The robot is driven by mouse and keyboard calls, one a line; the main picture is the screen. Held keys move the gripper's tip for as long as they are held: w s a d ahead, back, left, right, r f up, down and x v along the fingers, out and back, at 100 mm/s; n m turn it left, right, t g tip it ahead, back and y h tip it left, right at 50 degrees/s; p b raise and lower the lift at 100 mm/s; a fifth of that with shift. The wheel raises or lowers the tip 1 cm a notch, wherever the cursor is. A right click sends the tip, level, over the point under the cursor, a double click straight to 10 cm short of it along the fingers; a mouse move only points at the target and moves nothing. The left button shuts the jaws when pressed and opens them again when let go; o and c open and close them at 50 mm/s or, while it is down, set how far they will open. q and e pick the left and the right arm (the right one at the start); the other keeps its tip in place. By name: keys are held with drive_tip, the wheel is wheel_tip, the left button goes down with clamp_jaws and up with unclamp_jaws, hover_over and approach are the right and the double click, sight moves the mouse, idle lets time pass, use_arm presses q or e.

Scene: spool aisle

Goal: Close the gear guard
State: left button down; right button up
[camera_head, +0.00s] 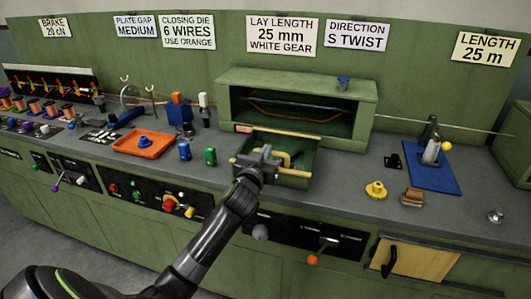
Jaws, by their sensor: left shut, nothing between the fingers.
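The gear guard is a green housing (245,108) at the back of the bench, with its dark front opening exposed. Its green front flap (302,155) hangs out and down in front of the opening, with a yellow strip along its upper edge. A yellow handle (293,159) shows on the flap. My left gripper (264,157) is shut and empty, in front of the flap's left part, beside the handle. I cannot tell whether it touches the flap. It hides part of the flap and handle. My right gripper is not in view.
A lever with an orange knob (313,259) sticks out below.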

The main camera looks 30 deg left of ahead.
use_arm(q)
drive_tip(key=shift+f, duration=0.35)
